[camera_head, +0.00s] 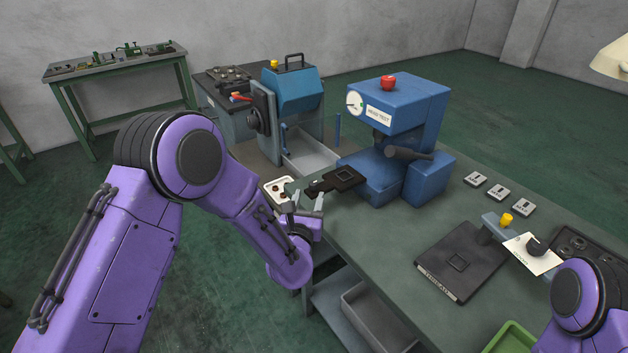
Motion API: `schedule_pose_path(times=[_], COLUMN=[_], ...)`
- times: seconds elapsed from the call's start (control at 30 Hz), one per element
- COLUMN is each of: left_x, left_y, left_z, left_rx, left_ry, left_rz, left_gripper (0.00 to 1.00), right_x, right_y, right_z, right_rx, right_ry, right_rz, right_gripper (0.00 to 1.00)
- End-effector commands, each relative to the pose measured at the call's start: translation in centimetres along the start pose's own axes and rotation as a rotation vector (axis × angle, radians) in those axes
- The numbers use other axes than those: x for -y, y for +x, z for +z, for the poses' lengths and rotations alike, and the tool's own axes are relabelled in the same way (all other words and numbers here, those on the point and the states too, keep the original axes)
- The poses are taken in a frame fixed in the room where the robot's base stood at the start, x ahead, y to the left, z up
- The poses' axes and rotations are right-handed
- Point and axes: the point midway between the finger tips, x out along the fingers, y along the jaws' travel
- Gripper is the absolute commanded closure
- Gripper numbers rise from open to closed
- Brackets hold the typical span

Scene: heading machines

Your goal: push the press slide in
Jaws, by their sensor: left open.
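The blue press (398,118) stands on the green workbench, with a red knob on top, a round dial and a dark side lever. Its dark press slide (338,181) sticks out of the front toward the lower left, with a square recess in its top. My left gripper (306,203) is open at the bench's left edge, just in front of the slide's outer end. I cannot tell whether it touches the slide. My right arm shows at the lower right, but its gripper is not in view.
A blue machine (292,90) stands behind. A black plate (460,262), several small grey blocks (499,192) and a green bin (512,340) are to the right. The bench's front middle (370,235) is clear.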

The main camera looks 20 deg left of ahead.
Motion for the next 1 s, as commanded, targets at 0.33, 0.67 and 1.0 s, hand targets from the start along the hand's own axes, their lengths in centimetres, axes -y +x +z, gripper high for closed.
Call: schedule_pose_path(times=[0.33,0.67,1.0], left_x=[0.1,0.0,-0.1], left_y=[6.5,7.1,7.2], left_z=[0.1,-0.1,-0.3], left_rx=[-0.002,-0.003,-0.003], left_ry=[0.004,0.004,0.003], left_rz=[-0.001,-0.001,0.005], left_gripper=[0.5,0.5,1.0], right_x=[-0.2,-0.2,-0.1], right_y=[-2.2,-2.2,-1.8], right_z=[-0.9,-0.9,-0.8], right_rx=[-0.001,-0.001,-0.001], right_ry=[0.0,0.0,0.0], right_rz=[-0.001,-0.001,-0.001], right_gripper=[0.5,0.5,0.5])
